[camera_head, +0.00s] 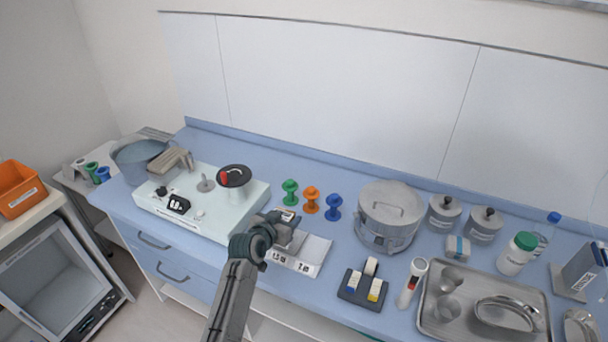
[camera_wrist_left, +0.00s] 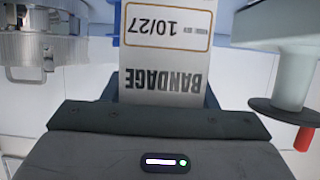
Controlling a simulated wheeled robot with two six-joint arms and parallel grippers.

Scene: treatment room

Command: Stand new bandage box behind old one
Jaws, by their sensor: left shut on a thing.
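My left gripper (camera_head: 287,234) is over the white tray (camera_head: 314,250) on the blue counter. It is shut on a bandage box (camera_wrist_left: 165,55); the wrist view shows its white face between the fingers, with "BANDAGE" and "10/27" upside down. In the head view only a small part of the held box (camera_head: 288,215) shows past the gripper. The gripper hides part of the tray, and I cannot tell whether the held box touches it. My right gripper is not in view.
A pale machine (camera_head: 215,222) with a black-and-red knob stands left of the gripper. Green (camera_head: 290,192), orange (camera_head: 311,200) and blue (camera_head: 333,207) spools stand behind it. A metal drum (camera_head: 388,215), a black holder (camera_head: 362,288) and a steel tray (camera_head: 436,322) are to the right.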

